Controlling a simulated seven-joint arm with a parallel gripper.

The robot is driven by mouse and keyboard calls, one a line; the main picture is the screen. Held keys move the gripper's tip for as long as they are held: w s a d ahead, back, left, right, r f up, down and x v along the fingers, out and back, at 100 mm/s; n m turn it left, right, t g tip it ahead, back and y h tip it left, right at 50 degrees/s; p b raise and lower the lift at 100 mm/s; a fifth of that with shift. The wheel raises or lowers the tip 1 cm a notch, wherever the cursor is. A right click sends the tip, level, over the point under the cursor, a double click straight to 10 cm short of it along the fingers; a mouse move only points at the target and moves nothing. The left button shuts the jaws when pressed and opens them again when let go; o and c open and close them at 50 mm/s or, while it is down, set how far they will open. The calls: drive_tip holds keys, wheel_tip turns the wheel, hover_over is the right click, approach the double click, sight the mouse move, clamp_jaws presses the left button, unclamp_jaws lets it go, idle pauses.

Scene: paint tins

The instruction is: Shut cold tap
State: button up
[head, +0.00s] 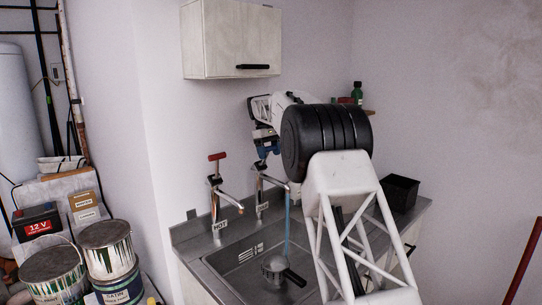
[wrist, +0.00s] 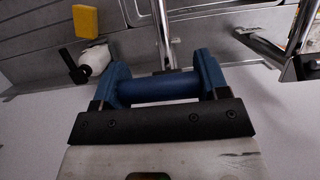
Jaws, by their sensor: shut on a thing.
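The cold tap (head: 260,190) is a chrome tap at the back of the sink, to the right of the hot tap. A blue stream of water (head: 287,222) runs from its spout down into the sink. My gripper (head: 267,146) is at the top of this tap. In the wrist view, its blue fingers are shut on the two ends of the blue tap handle (wrist: 158,90), with the chrome tap (wrist: 165,38) beyond it. In the head view the handle is mostly hidden by my gripper.
The hot tap (head: 218,190), with a red T-handle, stands close on the left. A grey pot with a black handle (head: 280,271) is in the sink (head: 232,262) under the stream. A yellow sponge (wrist: 87,22) shows in the wrist view. A wall cabinet (head: 232,38) hangs above.

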drive_tip(key=shift+w+a+r+g+h, duration=0.2)
drive_tip(key=shift+a+g+h, duration=0.05)
drive_tip(key=shift+g+h, duration=0.25)
drive_tip(key=o, duration=1.3)
drive_tip(key=shift+r, duration=0.1)
drive_tip(key=shift+v, duration=3.65)
